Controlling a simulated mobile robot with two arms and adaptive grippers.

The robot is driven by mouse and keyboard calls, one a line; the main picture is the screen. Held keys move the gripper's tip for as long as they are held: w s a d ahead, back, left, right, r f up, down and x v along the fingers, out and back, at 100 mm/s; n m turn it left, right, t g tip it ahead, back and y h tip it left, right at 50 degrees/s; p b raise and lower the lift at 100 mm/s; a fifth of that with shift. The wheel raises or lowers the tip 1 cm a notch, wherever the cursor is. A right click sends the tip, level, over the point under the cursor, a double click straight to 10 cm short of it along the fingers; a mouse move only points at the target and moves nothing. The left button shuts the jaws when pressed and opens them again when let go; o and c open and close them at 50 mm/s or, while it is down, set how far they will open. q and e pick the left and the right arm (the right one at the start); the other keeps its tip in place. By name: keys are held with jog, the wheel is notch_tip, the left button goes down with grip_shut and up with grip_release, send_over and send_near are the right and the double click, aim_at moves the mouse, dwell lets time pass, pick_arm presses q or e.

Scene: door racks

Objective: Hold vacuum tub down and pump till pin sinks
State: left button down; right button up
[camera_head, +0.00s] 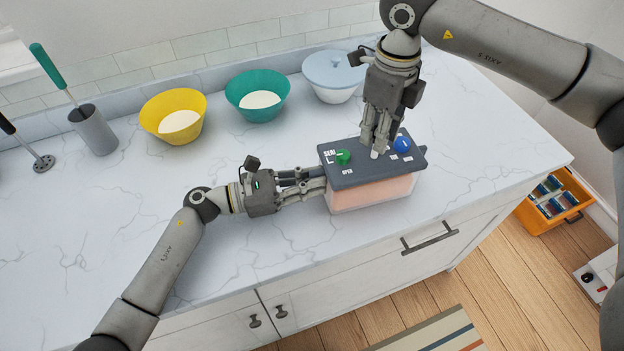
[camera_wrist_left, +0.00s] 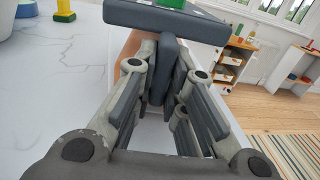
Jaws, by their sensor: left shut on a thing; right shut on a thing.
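The vacuum tub has a clear body with pinkish contents (camera_head: 375,193) and a dark grey lid (camera_head: 365,178). The lid carries a green knob (camera_head: 343,157) on the left and a blue knob (camera_head: 403,144) on the right, with white lettering. My left gripper (camera_head: 322,182) is shut on the tub's left end, just below the lid; the fingers (camera_wrist_left: 165,85) reach under the lid edge (camera_wrist_left: 165,22) in the left wrist view. My right gripper (camera_head: 377,148) points down at the lid between the knobs, shut on a small part its fingers mostly hide. I cannot make out the pin's height.
Behind the tub stand a yellow bowl (camera_head: 173,109), a teal bowl (camera_head: 257,90) and a light-blue-lidded bowl (camera_head: 333,72). A grey cup (camera_head: 95,132) with a green-handled tool stands at left. The counter's front edge lies close below the tub.

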jog(key=shift+f, duration=1.9)
jog(key=o, duration=1.1)
jog(key=shift+r, duration=0.1)
jog(key=shift+r, duration=3.5)
